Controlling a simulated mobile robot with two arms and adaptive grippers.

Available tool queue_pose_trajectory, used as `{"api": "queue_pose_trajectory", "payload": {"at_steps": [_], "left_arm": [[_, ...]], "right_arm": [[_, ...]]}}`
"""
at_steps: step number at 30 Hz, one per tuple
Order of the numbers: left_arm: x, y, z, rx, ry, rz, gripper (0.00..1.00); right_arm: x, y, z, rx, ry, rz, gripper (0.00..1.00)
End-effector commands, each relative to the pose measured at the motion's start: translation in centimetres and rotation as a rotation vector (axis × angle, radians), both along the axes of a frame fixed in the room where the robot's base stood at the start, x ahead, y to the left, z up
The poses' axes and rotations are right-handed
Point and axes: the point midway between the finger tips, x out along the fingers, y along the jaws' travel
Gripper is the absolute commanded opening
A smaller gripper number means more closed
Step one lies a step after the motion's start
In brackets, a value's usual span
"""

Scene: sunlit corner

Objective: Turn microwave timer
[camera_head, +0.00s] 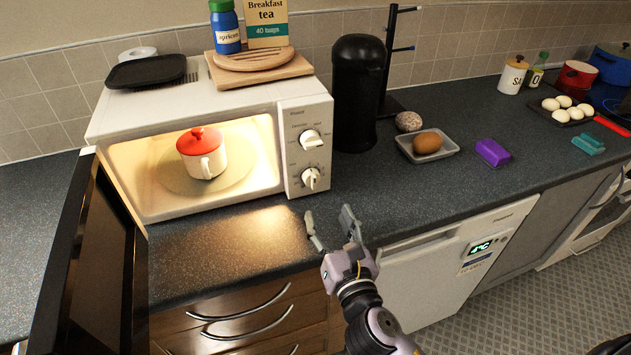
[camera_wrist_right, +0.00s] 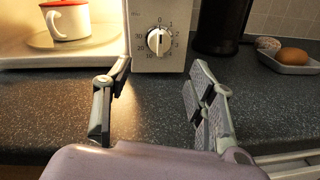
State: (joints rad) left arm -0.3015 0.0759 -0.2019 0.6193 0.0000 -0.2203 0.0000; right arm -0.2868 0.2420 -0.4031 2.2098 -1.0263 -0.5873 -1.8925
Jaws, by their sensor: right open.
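A white microwave (camera_head: 305,115) stands on the dark counter with its door (camera_head: 95,250) swung open to the left and its inside lit. A white mug with a red lid (camera_head: 203,154) stands on the turntable inside. The control panel has an upper knob (camera_head: 310,139) and a lower timer knob (camera_head: 311,178). The timer knob (camera_wrist_right: 159,41) also shows in the right wrist view, with numbers around it. My right gripper (camera_head: 328,222) is open and empty, in front of and below the timer knob, apart from it. My left gripper is not in view.
A black canister (camera_head: 358,95) stands right of the microwave. A small dish (camera_head: 443,151) with a brown egg and a purple block (camera_head: 493,152) lie further right. A board (camera_head: 260,75) and black tray (camera_head: 147,71) lie on top. The counter before the microwave is clear.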

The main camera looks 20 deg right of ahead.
Motion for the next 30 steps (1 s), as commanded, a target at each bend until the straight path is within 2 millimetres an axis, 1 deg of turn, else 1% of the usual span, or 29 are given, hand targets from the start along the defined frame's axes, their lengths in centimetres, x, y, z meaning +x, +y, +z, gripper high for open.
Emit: {"api": "queue_pose_trajectory", "payload": {"at_steps": [1,6,12,15,20,27,28,30], "left_arm": [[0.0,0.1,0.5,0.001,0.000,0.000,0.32],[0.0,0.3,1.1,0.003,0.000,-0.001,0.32],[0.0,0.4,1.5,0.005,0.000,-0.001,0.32],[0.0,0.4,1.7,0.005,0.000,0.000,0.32],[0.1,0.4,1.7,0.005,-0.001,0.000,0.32],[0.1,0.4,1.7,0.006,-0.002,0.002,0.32],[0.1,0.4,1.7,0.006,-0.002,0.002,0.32],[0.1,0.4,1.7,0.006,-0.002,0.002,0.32]], "right_arm": [[1.3,0.0,0.3,0.000,-0.003,-0.001,0.51],[5.0,-0.3,0.3,0.002,-0.001,-0.002,0.51],[8.4,-0.3,0.1,0.002,0.001,-0.001,0.51],[9.5,-0.4,0.1,0.001,0.000,-0.001,0.51],[10.3,-0.4,0.0,0.002,0.002,-0.001,0.51],[10.4,-0.4,-0.1,0.003,0.002,-0.001,0.51],[10.4,-0.4,-0.1,0.003,0.002,-0.001,0.51],[10.4,-0.4,-0.1,0.003,0.002,-0.001,0.46]]}}
